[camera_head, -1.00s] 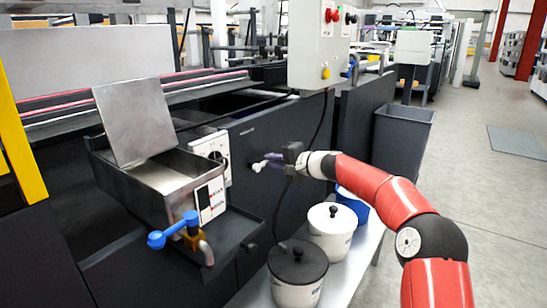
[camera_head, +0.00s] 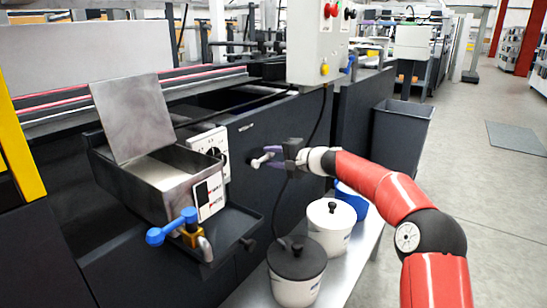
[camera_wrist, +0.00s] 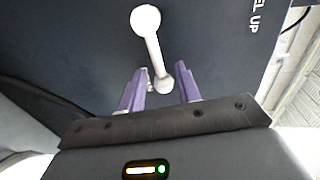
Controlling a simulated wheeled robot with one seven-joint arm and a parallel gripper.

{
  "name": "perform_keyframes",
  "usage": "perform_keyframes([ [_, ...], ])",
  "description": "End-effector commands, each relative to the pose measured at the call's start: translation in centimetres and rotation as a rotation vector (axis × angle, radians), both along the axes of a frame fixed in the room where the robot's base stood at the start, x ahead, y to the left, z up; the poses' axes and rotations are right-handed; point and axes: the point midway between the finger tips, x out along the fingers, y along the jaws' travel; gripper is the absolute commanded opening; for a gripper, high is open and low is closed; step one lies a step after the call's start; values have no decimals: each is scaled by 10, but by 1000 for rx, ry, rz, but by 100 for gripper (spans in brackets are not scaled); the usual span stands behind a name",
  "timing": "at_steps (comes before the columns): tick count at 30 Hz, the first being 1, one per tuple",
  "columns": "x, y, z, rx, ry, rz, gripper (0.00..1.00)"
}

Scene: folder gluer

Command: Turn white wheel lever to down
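The white wheel lever (camera_wrist: 151,45) is on the dark machine panel. In the wrist view its round hub is at the top and its arm runs down to a knob that lies between my purple fingertips. My gripper (camera_wrist: 161,82) is open, with a finger on each side of the knob; I cannot tell whether either finger touches it. In the head view the lever (camera_head: 262,160) is a small white piece just left of my gripper (camera_head: 278,158).
A metal glue box (camera_head: 160,185) with a raised lid and blue-handled valve (camera_head: 172,228) stands left. White pots with black (camera_head: 297,262) and white (camera_head: 331,222) lids stand on a bench below my arm. A grey bin (camera_head: 402,135) stands behind.

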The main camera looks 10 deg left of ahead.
Motion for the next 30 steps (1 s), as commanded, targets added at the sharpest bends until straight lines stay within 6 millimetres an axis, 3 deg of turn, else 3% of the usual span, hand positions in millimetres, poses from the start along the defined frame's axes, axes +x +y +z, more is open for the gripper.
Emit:
perform_keyframes([
  [15,-25,-65,13,0,-1,-5,33],
  [30,-35,-70,16,-25,-6,4,33],
])
